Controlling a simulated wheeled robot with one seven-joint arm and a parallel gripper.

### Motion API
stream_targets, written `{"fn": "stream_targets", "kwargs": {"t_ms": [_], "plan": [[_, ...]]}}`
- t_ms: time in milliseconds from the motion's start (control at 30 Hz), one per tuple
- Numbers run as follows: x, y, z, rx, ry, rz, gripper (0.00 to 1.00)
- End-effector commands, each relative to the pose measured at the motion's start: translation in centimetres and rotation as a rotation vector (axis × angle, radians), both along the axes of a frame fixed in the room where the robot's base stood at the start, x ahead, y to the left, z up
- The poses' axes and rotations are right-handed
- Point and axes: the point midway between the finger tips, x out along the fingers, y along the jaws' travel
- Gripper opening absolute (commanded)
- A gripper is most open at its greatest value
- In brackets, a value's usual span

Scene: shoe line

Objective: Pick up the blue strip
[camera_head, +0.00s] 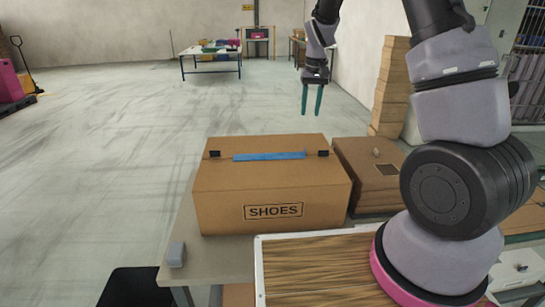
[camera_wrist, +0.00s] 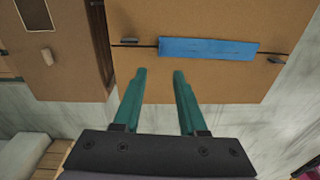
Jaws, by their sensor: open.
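The blue strip (camera_head: 269,156) lies flat on top of a closed cardboard box marked SHOES (camera_head: 225,200), between two small black clips. In the wrist view the strip (camera_wrist: 209,49) lies on the box top (camera_wrist: 165,85), up and to the right of my fingers. My gripper (camera_head: 311,113) has two green fingers, apart and with nothing between them. In the head view it appears above and beyond the box, clear of the strip. In the wrist view the gripper (camera_wrist: 159,72) points toward the box top, and its fingertips do not touch the strip.
A second brown box (camera_head: 365,185) stands right of the SHOES box on the grey table (camera_head: 215,250). A wood-grained board with a white rim (camera_head: 258,275) is in front. Stacked cardboard (camera_head: 391,85) rises behind at right. Open floor lies left.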

Motion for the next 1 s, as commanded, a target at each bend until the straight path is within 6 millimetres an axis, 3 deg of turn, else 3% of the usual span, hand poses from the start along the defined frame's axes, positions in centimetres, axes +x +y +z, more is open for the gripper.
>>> {"fn": "stream_targets", "kwargs": {"t_ms": [33, 100, 500, 767, 1000], "plan": [[0.5, 0.3, -1.5, -0.017, 0.017, 0.014, 0.41], [1.0, 0.5, -2.8, -0.032, 0.03, 0.029, 0.41], [1.4, 0.6, -8.7, -0.048, 0.045, 0.043, 0.41], [1.4, 0.7, -10.8, -0.047, 0.045, 0.042, 0.41], [1.4, 0.8, -14.3, -0.047, 0.044, 0.041, 0.41]]}}
